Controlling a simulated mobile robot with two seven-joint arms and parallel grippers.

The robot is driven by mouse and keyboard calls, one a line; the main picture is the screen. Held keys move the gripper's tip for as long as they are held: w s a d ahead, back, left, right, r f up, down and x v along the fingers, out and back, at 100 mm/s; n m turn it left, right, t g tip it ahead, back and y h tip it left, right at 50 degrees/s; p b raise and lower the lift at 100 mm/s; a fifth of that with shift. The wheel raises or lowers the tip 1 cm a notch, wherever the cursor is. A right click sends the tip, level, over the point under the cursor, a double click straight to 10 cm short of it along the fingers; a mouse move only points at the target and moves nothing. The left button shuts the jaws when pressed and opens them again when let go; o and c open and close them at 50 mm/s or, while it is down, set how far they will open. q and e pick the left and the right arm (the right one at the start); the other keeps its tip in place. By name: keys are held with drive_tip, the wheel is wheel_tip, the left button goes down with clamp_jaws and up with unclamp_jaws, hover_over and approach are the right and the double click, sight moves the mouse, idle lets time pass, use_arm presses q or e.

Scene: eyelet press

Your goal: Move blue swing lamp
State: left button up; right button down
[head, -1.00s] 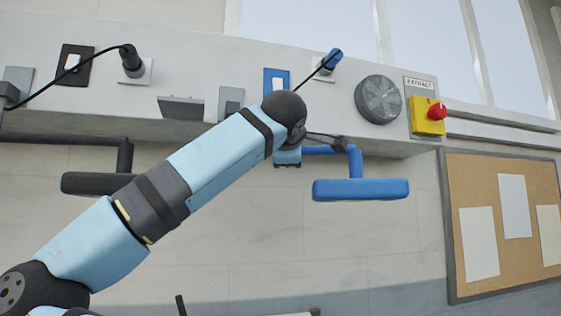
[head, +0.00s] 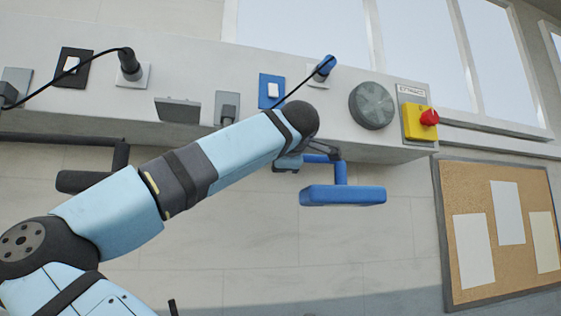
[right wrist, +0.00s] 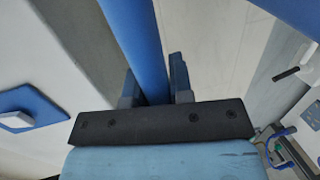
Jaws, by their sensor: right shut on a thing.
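The blue swing lamp (head: 342,195) hangs under the edge of the wall panel in the head view, with a long flat blue head on a blue bent arm. My right gripper (right wrist: 153,88) is shut on the lamp's blue tube (right wrist: 137,40), which runs between its two fingers in the right wrist view. A corner of a blue part, likely the lamp head, shows at the top right there. In the head view my right arm crosses from the lower left, and its wrist hides part of the lamp's arm and the fingers. My left gripper is not seen.
A black swing lamp (head: 85,180) hangs to the left. The panel (head: 205,75) above carries switches, plugs with a cable, a grey dial (head: 371,105) and a red-and-yellow stop button (head: 420,122). A cork board (head: 500,225) is at right. The wall below the blue lamp is clear.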

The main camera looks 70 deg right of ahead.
drive_tip(key=c, duration=1)
unclamp_jaws()
drive_tip(key=shift+d, duration=0.1)
drive_tip(key=v, duration=1.3)
drive_tip(key=shift+s+a+r, duration=0.1)
drive_tip(key=shift+a, duration=0.3)
